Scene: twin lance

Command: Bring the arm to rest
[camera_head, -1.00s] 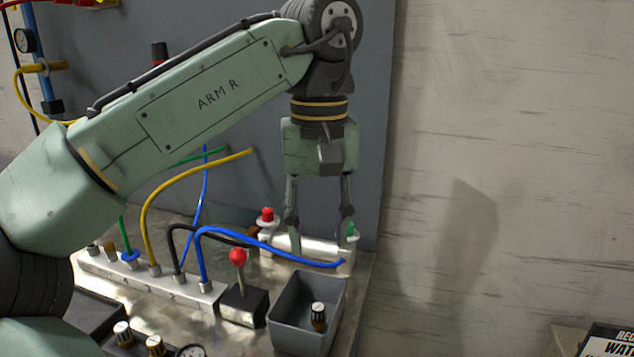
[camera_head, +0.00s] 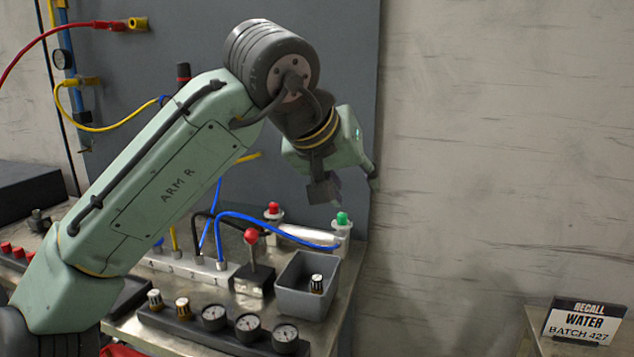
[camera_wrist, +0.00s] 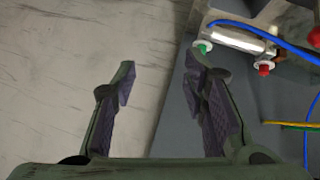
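My arm, marked ARM R, is raised and bent over the workbench in the head view. My gripper (camera_head: 355,182) points down and to the right, above the bench's right end and in front of the wall. In the wrist view my gripper (camera_wrist: 160,90) shows its two fingers spread wide with nothing between them. Beyond the fingers, apart from them, a silver cylinder (camera_wrist: 240,38) lies between a green button (camera_wrist: 204,47) and a red button (camera_wrist: 264,69). The cylinder also shows in the head view (camera_head: 308,236).
A grey bin (camera_head: 300,300) with a knob inside stands at the bench's front right. A red-topped lever (camera_head: 252,237), cables and a gauge panel (camera_head: 215,320) are to its left. The wall area between is free.

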